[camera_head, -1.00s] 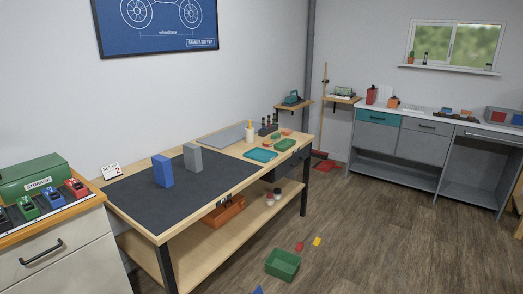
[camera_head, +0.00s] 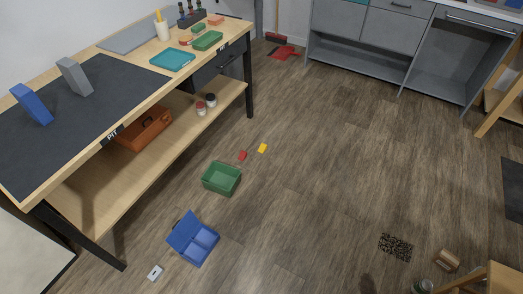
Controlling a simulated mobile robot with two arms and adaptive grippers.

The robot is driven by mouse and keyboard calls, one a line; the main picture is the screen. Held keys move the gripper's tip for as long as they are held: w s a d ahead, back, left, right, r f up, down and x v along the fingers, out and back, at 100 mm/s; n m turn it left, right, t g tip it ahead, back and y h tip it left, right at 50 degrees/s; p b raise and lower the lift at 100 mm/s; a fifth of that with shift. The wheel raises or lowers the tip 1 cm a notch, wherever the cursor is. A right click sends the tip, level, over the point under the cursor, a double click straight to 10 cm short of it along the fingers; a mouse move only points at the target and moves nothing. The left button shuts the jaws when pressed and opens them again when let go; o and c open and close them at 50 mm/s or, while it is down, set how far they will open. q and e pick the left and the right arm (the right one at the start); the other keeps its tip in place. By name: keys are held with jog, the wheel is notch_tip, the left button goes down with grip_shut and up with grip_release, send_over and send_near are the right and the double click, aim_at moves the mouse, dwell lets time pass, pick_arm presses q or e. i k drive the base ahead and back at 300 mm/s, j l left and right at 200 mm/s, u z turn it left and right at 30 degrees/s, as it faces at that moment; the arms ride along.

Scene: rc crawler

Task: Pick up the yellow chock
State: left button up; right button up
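A small yellow block, which looks like the yellow chock (camera_head: 262,148), lies on the wooden floor in the middle of the head view. A small red block (camera_head: 242,155) lies just left of it. An open green bin (camera_head: 221,179) stands on the floor below and left of both, apart from the yellow block. Neither of my grippers shows in the head view.
A workbench (camera_head: 158,88) with a lower shelf stands at the left. A blue open box (camera_head: 193,239) and a small white piece (camera_head: 155,272) lie on the floor in front. A dark grate (camera_head: 396,247) and wooden furniture are at the right. The floor right of the yellow block is clear.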

aim_at(263, 147)
jog(key=i+l, duration=0.15)
jog(key=i, duration=0.25)
jog(key=i+l+u, duration=0.1)
jog(key=i, duration=0.25)
jog(key=i+l, duration=0.3)
jog(key=i, duration=0.1)
